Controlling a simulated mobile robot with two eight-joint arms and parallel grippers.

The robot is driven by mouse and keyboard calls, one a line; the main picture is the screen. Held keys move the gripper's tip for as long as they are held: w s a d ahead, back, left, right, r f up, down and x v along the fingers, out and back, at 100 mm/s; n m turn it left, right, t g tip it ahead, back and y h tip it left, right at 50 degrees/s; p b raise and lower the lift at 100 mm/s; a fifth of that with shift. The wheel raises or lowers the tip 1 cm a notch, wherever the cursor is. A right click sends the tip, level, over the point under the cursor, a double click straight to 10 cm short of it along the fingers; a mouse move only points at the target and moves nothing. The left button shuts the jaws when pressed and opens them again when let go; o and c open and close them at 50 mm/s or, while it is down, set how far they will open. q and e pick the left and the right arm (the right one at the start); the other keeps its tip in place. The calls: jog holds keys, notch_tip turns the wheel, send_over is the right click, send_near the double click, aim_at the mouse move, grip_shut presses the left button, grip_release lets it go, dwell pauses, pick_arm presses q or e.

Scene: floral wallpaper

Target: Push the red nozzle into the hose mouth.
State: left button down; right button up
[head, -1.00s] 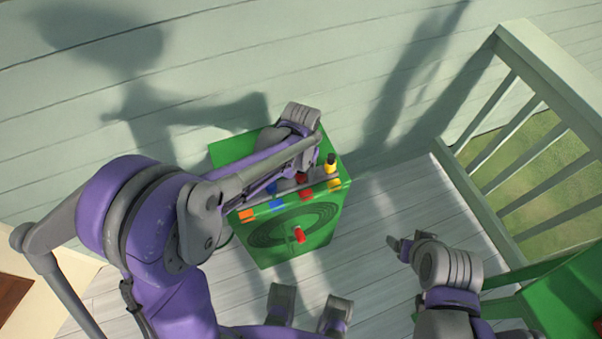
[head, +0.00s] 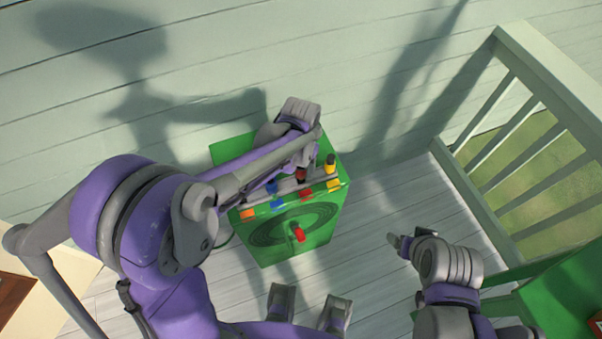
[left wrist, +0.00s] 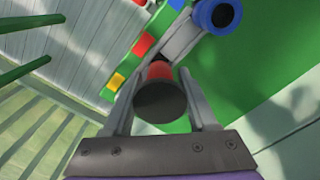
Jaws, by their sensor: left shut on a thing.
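The red nozzle (left wrist: 160,72) with a dark round end is between the two fingers of my left gripper (left wrist: 158,98), which is shut on it. In the head view the red nozzle (head: 301,174) is at the grey rack on top of the green hose box, partly hidden by my left gripper (head: 303,160). I cannot tell whether its lower end is still in the rack. A red piece, perhaps the hose mouth (head: 299,233), sticks out of the box front, below the rack. My right gripper (head: 397,242) is right of the box, apart from it; its jaw state is unclear.
The green box (head: 265,246) stands on the plank deck by the wall. A blue nozzle (head: 271,187) and a yellow nozzle (head: 331,166) flank the red one in the rack. A railing (head: 520,85) and green furniture (head: 560,300) are to the right.

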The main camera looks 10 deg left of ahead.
pick_arm(q)
jog(key=shift+r+p, duration=1.1)
jog(key=shift+r, duration=0.95)
pick_arm(e)
jog(key=r, duration=0.2)
jog(key=shift+w+r, duration=0.35)
jog(key=shift+r, duration=0.05)
